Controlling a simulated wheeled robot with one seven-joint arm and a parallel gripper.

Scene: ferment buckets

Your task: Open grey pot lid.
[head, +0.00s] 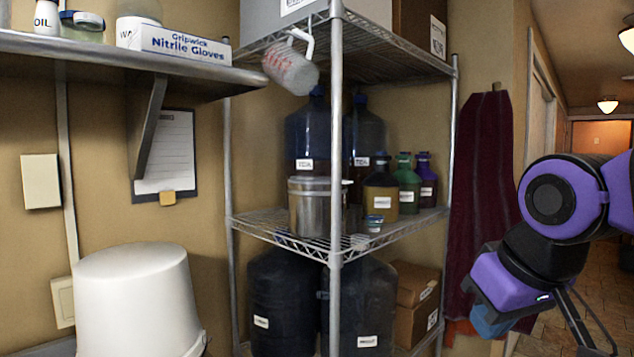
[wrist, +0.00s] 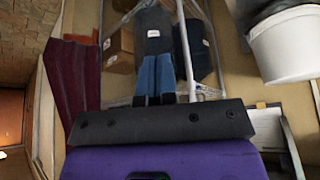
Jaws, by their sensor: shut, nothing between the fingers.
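The grey metal pot (head: 310,208) stands upright on the middle wire shelf, behind the front post, which hides part of it. Its lid (head: 316,183) appears to sit flat on top. My gripper (head: 490,322) is at the lower right in the head view, well right of the pot and lower, with a blue finger part showing. In the wrist view its blue fingers (wrist: 156,62) are together and empty, pointing toward a dark jug on the bottom level. I cannot make out the pot in the wrist view.
Large dark jugs (head: 284,300) and cardboard boxes (head: 414,285) fill the bottom level. Several small bottles (head: 381,186) stand right of the pot. A dark red towel (head: 480,190) hangs right of the rack. A white bucket (head: 135,305) stands at the left.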

